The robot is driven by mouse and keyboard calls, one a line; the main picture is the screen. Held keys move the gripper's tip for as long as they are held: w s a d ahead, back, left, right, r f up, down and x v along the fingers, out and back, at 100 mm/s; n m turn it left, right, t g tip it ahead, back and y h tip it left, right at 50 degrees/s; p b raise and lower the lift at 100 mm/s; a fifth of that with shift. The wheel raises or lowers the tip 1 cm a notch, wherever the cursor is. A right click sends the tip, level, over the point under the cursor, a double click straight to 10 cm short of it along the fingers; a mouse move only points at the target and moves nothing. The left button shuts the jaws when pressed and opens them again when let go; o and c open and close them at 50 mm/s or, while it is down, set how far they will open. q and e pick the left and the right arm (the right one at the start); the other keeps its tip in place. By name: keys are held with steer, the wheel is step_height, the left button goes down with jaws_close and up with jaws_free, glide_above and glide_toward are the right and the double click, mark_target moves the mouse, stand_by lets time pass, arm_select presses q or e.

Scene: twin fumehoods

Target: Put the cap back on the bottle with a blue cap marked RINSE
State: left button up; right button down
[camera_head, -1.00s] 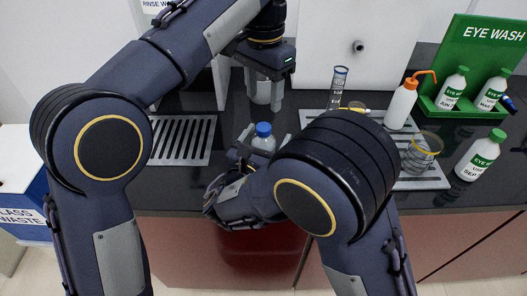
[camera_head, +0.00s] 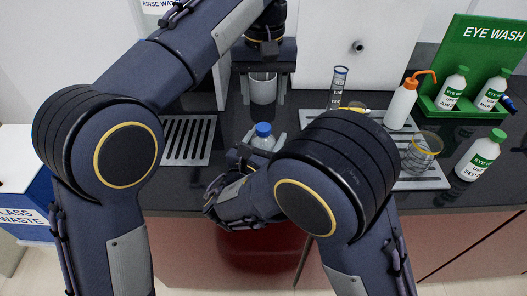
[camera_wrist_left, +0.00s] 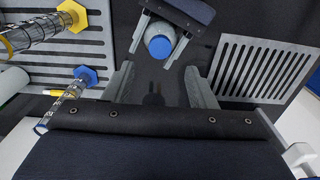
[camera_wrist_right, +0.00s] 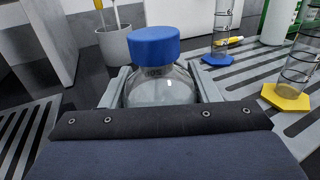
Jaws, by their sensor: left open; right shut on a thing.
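The bottle (camera_head: 264,142) is clear, upright, and has a blue cap (camera_head: 263,129) sitting on its mouth. In the right wrist view the blue cap (camera_wrist_right: 153,45) looks level on the bottle (camera_wrist_right: 160,90); small marking on the neck is unreadable. My right gripper (camera_wrist_right: 161,88) is shut around the bottle's body, below the cap. My left gripper (camera_head: 263,92) is open and empty, above and behind the bottle in the head view. In the left wrist view, the cap (camera_wrist_left: 160,47) lies beyond the open left fingers (camera_wrist_left: 160,84), apart from them. My right arm hides part of the bottle's lower body.
A white cup (camera_head: 263,90) stands behind the left gripper. Grated mats (camera_head: 188,140) flank the bottle. At right are a cylinder (camera_head: 337,88), wash bottle (camera_head: 401,104), beaker (camera_head: 421,152) and eye wash stand (camera_head: 480,65). A glass waste box (camera_head: 25,195) is at far left.

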mark_target(264, 127)
arm_select(q)
steer(key=n, duration=0.4)
steer(key=shift+n, duration=0.3)
steer(key=shift+f, duration=3.95)
steer(key=c, duration=1)
steer(key=m, duration=0.6)
steer(key=shift+m, duration=0.4)
steer(key=shift+c, duration=0.3)
steer(key=m, duration=0.5)
steer(key=o, duration=1.1)
